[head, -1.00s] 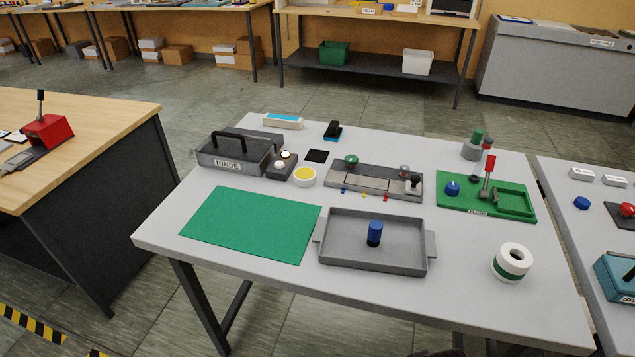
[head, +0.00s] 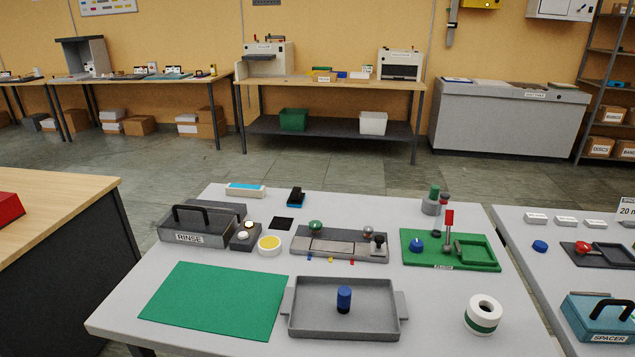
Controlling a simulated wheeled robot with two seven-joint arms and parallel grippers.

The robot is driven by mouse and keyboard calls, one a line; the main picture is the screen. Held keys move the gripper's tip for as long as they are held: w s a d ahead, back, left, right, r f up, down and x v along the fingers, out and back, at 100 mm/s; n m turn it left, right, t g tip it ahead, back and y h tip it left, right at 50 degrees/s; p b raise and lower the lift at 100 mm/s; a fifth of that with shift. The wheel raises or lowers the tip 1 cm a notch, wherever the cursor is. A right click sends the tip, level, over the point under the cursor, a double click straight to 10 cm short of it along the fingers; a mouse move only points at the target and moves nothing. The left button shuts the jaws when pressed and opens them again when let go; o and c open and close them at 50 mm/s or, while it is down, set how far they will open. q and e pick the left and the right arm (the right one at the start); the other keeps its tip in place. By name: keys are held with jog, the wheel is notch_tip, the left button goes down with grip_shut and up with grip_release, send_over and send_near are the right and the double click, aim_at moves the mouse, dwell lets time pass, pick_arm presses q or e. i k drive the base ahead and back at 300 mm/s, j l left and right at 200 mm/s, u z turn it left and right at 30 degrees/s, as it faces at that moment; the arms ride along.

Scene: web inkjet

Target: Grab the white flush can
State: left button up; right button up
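No thing in the head view is readably labelled as a flush can, so I cannot tell which it is. A short white round tub (head: 269,250) with a yellow top stands on the grey table (head: 235,342), right of the RINSE tray. A white roll-like ring (head: 483,316) with a green band and a dark hole sits at the table's front right. A dark blue cylinder (head: 344,297) stands upright in a grey tray (head: 300,325). Neither of my grippers is in view.
A grey RINSE tray (head: 180,228), a green mat (head: 213,300), a metal fixture (head: 340,245) and a green fixture (head: 470,264) occupy the table. A wooden bench (head: 70,190) stands left and another grey table (head: 540,265) right. Open floor lies behind, before a shelf with a white bin (head: 373,123).

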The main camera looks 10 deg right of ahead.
aim_at(483, 314)
jog(key=z, duration=1.3)
